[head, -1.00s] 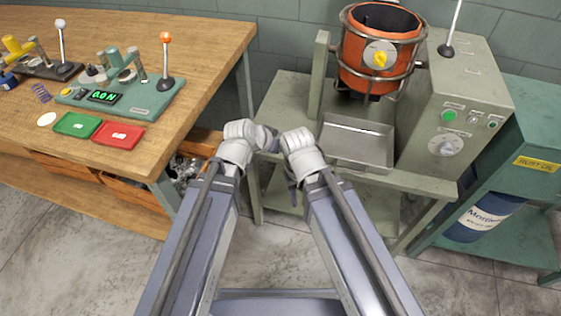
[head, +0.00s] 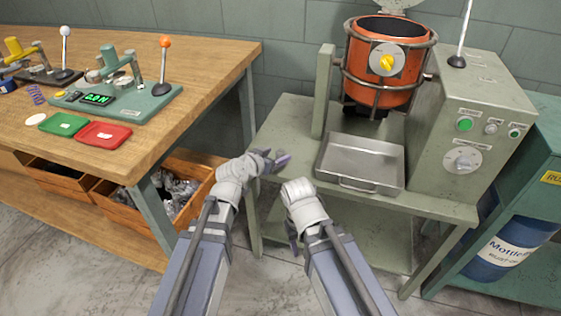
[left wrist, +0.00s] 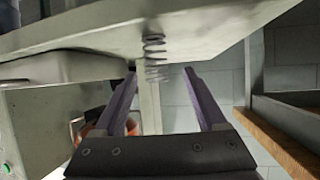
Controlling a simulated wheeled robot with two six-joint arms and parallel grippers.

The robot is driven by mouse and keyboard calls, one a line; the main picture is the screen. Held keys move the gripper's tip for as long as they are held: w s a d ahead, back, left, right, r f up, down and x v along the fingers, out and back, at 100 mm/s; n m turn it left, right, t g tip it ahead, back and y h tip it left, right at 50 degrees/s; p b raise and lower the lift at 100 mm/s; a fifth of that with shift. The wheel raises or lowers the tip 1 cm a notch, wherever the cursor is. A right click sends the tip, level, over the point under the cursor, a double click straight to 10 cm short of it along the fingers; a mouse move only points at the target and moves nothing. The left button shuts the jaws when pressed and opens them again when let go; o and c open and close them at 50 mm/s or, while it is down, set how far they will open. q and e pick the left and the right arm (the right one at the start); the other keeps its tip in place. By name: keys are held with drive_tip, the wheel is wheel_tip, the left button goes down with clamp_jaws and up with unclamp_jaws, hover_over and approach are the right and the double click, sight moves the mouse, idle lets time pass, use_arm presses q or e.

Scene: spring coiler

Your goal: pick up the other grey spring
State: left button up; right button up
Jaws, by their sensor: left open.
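A grey spring (left wrist: 155,57) shows in the left wrist view, which looks upside down. It is upright, with one end against the pale grey-green bench surface. My left gripper (head: 274,161) is open, at the left side of the machine's bench (head: 284,122) in the head view. In the left wrist view its fingers (left wrist: 160,74) are apart, one on each side of the spring's line, and do not grip it. I cannot make out the spring in the head view. My right gripper (head: 291,236) hangs low in front of the bench; its jaws are not clear.
A metal tray (head: 372,190) and an orange pot (head: 383,62) are on the machine's bench. The wooden table (head: 205,62) at left holds a green tray (head: 56,124), a red tray (head: 104,135), a tester (head: 125,100) and a purple spring (head: 37,95). Wooden bins sit below.

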use_arm(q)
drive_tip(key=shift+d+b+x, duration=0.2)
drive_tip(key=shift+b+x, duration=0.85)
drive_tip(key=shift+x, duration=1.9)
drive_tip(key=shift+s+r, duration=0.1)
drive_tip(key=shift+r, duration=0.05)
clamp_jaws()
